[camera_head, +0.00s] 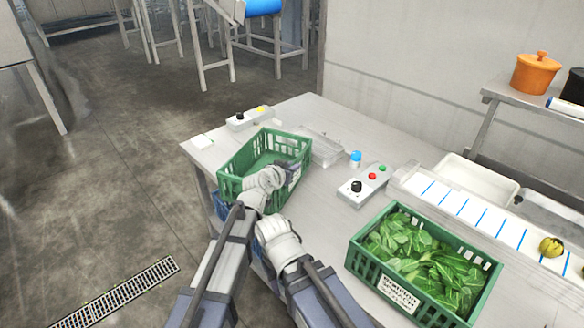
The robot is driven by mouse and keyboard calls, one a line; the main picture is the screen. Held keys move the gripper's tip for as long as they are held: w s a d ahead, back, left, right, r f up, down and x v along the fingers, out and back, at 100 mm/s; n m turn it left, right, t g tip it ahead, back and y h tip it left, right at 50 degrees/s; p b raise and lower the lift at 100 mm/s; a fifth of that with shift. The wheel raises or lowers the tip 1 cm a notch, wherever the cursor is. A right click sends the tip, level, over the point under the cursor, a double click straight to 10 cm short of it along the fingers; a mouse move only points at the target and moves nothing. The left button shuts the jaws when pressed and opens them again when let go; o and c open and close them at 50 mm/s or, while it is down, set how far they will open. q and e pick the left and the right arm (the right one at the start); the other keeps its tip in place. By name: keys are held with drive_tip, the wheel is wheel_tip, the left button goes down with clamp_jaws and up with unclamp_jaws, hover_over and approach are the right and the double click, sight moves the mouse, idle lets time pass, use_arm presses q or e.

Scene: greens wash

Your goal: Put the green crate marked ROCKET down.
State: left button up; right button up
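A green slatted crate (238,166) is at the left end of the steel table, tilted in the view and with no greens visible in it. I cannot read ROCKET on it, and cannot tell whether its base touches the table. My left gripper (285,177) is at the crate's right side; its fingers are too small and covered to tell open from shut. My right arm's wrist (275,236) is just below the crate's near side, and its fingertips are hidden. A second green crate (362,262), full of leafy greens, stands on the right with a white label whose words are blurred.
The steel table (318,222) has bare room between the crates. A control box (364,186) with coloured buttons, a clear tray (326,148) and a blue-capped item (355,158) are behind. A blue-lined white conveyor (470,215) runs right. Something blue (222,207) shows below the crate.

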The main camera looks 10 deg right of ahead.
use_arm(q)
drive_tip(key=shift+o, duration=1.2)
drive_tip(key=shift+r, duration=0.15)
drive_tip(key=shift+s+a+r+p, duration=0.15)
drive_tip(key=shift+s+r+p, duration=0.05)
drive_tip(key=shift+s+p, duration=0.1)
drive_tip(key=p+v, duration=0.4)
drive_tip(key=v, duration=0.7)
drive_tip(key=shift+s+a, duration=0.1)
drive_tip(key=shift+s, duration=0.05)
